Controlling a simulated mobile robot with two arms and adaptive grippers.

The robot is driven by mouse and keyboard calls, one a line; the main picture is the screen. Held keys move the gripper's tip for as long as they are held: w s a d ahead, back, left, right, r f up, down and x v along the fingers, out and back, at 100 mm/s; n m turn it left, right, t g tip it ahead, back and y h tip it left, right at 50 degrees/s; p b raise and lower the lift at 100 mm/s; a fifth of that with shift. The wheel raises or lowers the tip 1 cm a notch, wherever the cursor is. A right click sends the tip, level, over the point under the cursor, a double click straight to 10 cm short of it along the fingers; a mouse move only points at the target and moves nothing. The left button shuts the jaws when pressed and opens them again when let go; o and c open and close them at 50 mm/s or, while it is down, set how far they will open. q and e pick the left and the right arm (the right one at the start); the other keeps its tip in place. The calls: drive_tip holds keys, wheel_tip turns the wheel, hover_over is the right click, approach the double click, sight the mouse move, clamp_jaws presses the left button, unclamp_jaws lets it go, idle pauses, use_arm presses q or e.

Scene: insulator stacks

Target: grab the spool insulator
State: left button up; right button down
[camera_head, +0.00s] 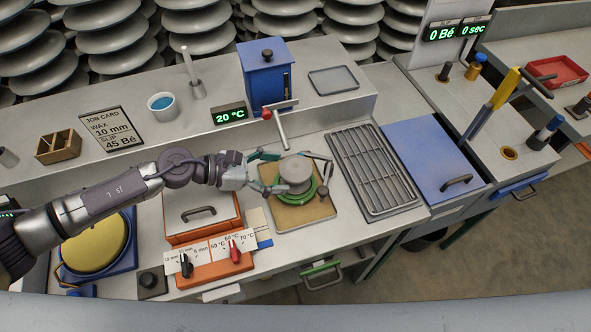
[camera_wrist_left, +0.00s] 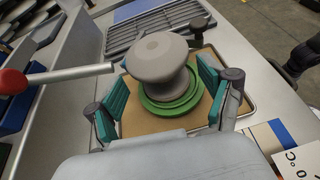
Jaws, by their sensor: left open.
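The spool insulator (camera_head: 296,170) is a grey, waisted piece with a broad rounded top. It stands upright on a green ring (camera_head: 303,190) over a tan board (camera_head: 291,213). In the left wrist view the spool (camera_wrist_left: 158,62) is in the middle, just beyond my palm. My left gripper (camera_head: 283,172) reaches in from the left, its teal-padded fingers open on either side of the spool and green ring. In the left wrist view the fingers of the left gripper (camera_wrist_left: 158,97) stand apart, with visible gaps to the spool.
A lever with a red knob (camera_head: 267,114) hangs from the blue tank (camera_head: 266,75) close above the gripper. A slatted rack (camera_head: 371,168) lies to the right. An orange box with a lidded top (camera_head: 203,214) stands at left. A small dark knob (camera_head: 323,191) sits beside the spool.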

sight(295, 173)
use_arm(q)
drive_tip(key=p+x, duration=0.1)
drive_tip(key=x, duration=0.4)
drive_tip(key=shift+w+a+f, duration=0.1)
drive_tip(key=shift+f, duration=0.1)
drive_tip(key=c, duration=0.9)
drive_tip(key=shift+r, duration=0.1)
drive_tip(key=c, duration=0.4)
